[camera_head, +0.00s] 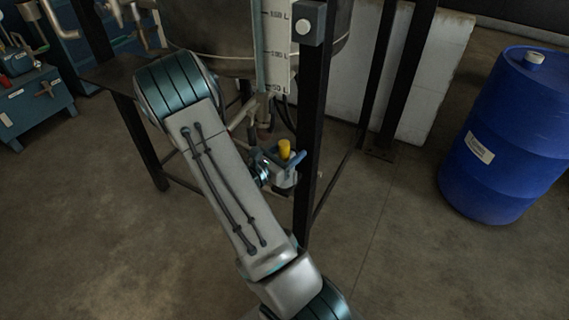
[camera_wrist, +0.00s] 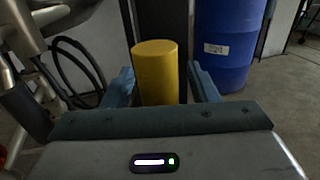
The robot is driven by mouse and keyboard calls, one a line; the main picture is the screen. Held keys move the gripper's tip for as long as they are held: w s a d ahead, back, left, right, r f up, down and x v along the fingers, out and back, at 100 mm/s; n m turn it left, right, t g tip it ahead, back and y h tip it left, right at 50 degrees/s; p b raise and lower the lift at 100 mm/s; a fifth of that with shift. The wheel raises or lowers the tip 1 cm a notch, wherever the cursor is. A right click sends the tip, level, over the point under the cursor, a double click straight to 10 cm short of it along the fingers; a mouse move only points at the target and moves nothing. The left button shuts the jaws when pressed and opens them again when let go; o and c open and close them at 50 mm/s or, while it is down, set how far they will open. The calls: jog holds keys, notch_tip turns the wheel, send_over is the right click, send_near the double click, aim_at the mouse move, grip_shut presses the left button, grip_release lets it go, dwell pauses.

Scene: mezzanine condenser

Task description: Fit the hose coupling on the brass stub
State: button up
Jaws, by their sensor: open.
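A yellow cylinder, which looks like the hose coupling (camera_wrist: 156,72), stands upright between the two blue fingers of my gripper (camera_wrist: 160,88) in the wrist view. The fingers are open, with a gap visible on the right side; on the left the finger is close to the cylinder, and I cannot tell if it touches. In the head view the yellow coupling (camera_head: 284,149) shows above my gripper (camera_head: 290,163), beside a black post. Its lower end is hidden behind the gripper body. I cannot make out the brass stub in either view.
A black frame post (camera_head: 311,120) stands right beside my gripper. A tank (camera_head: 225,45) with a level scale (camera_head: 277,50) is above and behind. A blue drum (camera_head: 513,135) stands at the right. Dark hoses (camera_wrist: 80,62) hang at the left in the wrist view. The foreground floor is clear.

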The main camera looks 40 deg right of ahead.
jog(key=shift+c, duration=0.3)
grip_shut()
